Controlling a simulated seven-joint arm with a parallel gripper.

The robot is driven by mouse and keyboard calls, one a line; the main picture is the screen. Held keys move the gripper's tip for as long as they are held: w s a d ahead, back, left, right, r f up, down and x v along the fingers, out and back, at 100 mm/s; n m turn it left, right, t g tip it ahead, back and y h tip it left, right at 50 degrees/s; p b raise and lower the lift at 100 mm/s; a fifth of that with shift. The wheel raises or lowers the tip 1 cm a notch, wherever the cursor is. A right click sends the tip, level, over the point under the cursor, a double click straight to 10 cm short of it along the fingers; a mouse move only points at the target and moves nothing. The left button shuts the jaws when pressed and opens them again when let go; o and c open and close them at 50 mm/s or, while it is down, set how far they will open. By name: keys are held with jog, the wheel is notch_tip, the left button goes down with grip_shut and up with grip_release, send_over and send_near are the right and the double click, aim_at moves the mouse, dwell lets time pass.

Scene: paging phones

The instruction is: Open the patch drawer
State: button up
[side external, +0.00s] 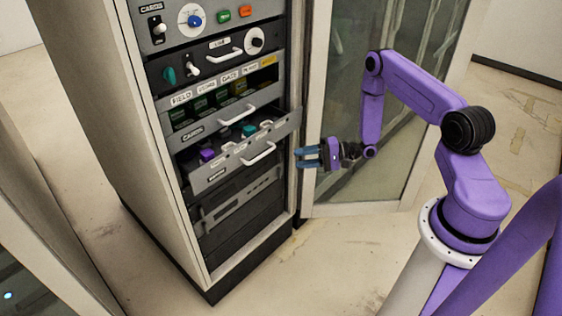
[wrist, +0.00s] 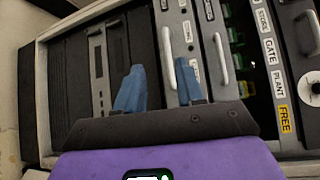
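A grey drawer front with a white bar handle (side external: 258,154) sits below the drawer marked CARDS in the side external view. It stands out a little, and purple and teal items show behind its upper edge. Its label is too small to read, so I cannot tell whether it is the patch drawer. My gripper (side external: 309,156) has blue fingers and is to the right of this handle, apart from it. In the wrist view, the fingers (wrist: 160,88) are spread with nothing held, and a white handle (wrist: 167,57) shows between them.
The CARDS drawer has its own handle (side external: 238,117) just above. Higher up are a labelled tray (side external: 181,100) and a panel with knobs (side external: 192,18). A glass door (side external: 345,110) stands open to the right of the rack. A slim grey panel (side external: 240,200) lies below.

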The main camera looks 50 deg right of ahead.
jog(key=v, duration=1)
jog(key=shift+d, duration=0.1)
jog(key=shift+c, duration=1.4)
jog(key=g+y, duration=0.3)
jog(key=g, duration=0.4)
send_near(269, 151)
jog(key=x, duration=1.1)
jog(key=shift+a+f, duration=0.1)
jog(key=shift+a, duration=0.15)
grip_shut()
